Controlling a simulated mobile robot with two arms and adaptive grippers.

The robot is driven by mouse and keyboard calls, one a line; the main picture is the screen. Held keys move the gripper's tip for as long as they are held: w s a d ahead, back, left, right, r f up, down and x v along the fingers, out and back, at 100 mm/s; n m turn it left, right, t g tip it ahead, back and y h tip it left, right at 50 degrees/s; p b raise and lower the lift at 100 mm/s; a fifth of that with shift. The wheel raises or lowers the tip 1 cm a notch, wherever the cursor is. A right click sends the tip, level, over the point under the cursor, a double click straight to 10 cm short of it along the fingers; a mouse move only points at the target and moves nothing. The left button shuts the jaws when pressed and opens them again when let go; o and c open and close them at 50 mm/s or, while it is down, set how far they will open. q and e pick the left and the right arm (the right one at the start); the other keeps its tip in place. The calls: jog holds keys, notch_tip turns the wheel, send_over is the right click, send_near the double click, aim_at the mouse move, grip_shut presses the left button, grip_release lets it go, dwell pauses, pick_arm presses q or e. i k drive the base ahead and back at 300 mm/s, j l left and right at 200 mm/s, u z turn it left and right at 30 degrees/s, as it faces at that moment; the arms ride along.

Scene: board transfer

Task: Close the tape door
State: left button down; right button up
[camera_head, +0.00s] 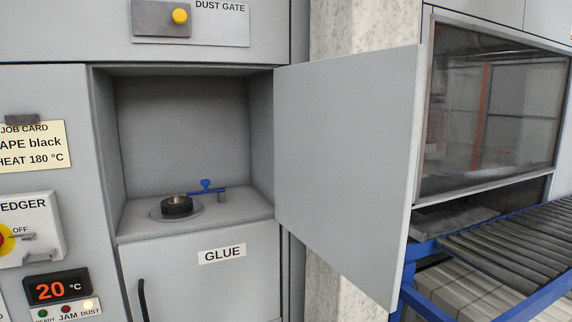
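The tape door (345,160) is a plain grey panel in the head view. It stands wide open, swung out to the right from the right edge of the recess. The recess (182,125) is open to view, and on its floor sits a black roll (177,206) on a round disc. A blue lever or clamp (207,187) stands beside the roll. Neither of my grippers shows in the head view.
Below the recess is a grey panel labelled GLUE (222,254) with a black handle (143,300). A control panel (30,228) is at left. A blue-framed roller conveyor (515,240) and a window (495,110) lie right of the door.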

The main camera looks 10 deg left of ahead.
aim_at(347, 127)
jog(key=i+l+u, duration=0.35)
jog(key=l+u, duration=0.3)
jog(key=i+l+u, duration=0.2)
jog(key=l+u, duration=0.15)
jog(key=l, duration=0.2)
jog(key=i+l+u, duration=0.1)
jog(key=l+u, duration=0.55)
jog(key=l, duration=0.25)
